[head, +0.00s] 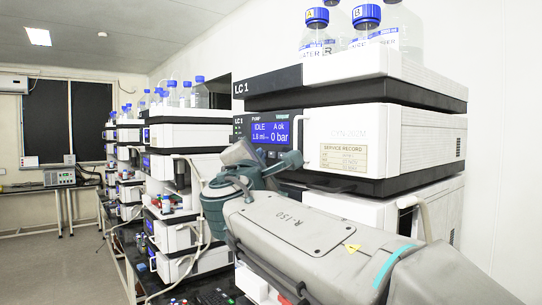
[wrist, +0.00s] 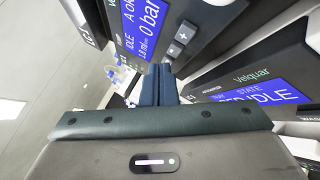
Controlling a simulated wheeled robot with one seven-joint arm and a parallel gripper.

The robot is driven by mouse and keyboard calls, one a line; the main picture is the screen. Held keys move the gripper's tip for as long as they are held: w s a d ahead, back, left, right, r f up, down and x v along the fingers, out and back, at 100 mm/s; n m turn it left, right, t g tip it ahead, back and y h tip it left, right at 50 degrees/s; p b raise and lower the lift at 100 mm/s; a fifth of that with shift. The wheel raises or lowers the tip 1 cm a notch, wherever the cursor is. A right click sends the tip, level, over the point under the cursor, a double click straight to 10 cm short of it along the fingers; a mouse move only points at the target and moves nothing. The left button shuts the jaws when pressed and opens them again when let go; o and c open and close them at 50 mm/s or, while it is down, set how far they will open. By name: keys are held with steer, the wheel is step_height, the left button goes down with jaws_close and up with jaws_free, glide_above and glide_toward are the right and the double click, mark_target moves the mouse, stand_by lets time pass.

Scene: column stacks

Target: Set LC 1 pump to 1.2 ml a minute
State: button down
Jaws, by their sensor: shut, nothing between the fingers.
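The LC 1 pump is a white module with a dark front (head: 328,140) near the top of the nearest stack in the head view. Its blue display (head: 270,132) reads IDLE, A ok, 1.8 ml and 0 bar. The wrist view shows the display (wrist: 143,28) turned on its side, also with 1.8 ml. Beside it are a plus key (wrist: 186,32) and a minus key (wrist: 175,50). My gripper (wrist: 160,70) is shut and empty, its dark blue fingertips just short of the keys in the picture. Contact cannot be told.
Another module's blue display (wrist: 245,98) reads STATE and IDLE, right of my fingers. Bottles with blue caps (head: 316,30) stand on top of the stack. A white handle (head: 308,143) sticks out from the pump front. More stacks (head: 185,150) stand to the left.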

stand_by(0.7)
steer(key=shift+w+d+b, duration=0.25)
steer(key=shift+d+b, duration=0.1)
steer(key=shift+w+d, duration=0.2)
steer(key=shift+d, duration=0.15)
stand_by(0.9)
steer(key=shift+a, duration=0.1)
steer(key=shift+s+a+b, duration=0.4)
steer(key=shift+s+a, duration=0.05)
steer(key=shift+a, duration=0.1)
steer(key=s+a, duration=0.2)
steer(key=a, duration=0.2)
steer(key=shift+s+a, duration=0.1)
steer(key=shift+s, duration=0.3)
stand_by(2.5)
